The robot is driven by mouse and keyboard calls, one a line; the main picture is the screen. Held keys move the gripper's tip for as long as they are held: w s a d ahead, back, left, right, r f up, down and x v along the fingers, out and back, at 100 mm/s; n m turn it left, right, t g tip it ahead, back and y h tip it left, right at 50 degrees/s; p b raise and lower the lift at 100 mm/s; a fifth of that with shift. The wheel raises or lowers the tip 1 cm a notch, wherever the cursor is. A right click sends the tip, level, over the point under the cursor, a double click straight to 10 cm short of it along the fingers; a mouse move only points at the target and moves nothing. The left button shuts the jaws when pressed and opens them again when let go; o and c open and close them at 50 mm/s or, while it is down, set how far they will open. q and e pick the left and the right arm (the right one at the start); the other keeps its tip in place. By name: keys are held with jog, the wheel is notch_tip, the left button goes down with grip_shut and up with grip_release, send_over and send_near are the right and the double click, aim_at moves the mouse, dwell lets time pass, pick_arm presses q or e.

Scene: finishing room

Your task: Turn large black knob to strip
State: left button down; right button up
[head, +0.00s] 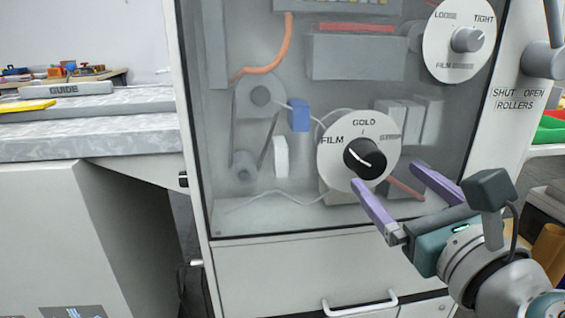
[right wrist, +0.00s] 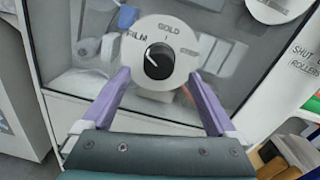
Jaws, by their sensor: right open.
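The large black knob (head: 365,158) sits at the centre of a white round dial (head: 335,168) on the clear cabinet front. The dial reads FILM at left, GOLD at top, and a blurred word at right. The knob's white line slants, its upper end toward the FILM side. My right gripper (head: 388,175) is open and empty, its purple fingers below and right of the knob in the head view. In the right wrist view, the knob (right wrist: 158,61) shows beyond and between the open fingertips (right wrist: 159,74), with no contact visible. My left gripper is not in view.
A smaller grey knob (head: 468,39) on a LOOSE/TIGHT dial is at the upper right. A grey lever (head: 545,60) stands above the SHUT/OPEN ROLLERS label. A drawer handle (head: 360,304) projects below. A grey worktop (head: 90,135) extends left.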

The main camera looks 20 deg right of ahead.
aim_at(373, 165)
jog(key=w, duration=0.3)
jog(key=w+d, duration=0.1)
jog(key=w, duration=0.2)
jog(key=shift+w+d+b, duration=0.1)
jog(key=shift+w+b, duration=0.1)
jog(key=shift+b, duration=0.1)
jog(key=shift+c, duration=0.2)
jog(key=c, duration=1.3)
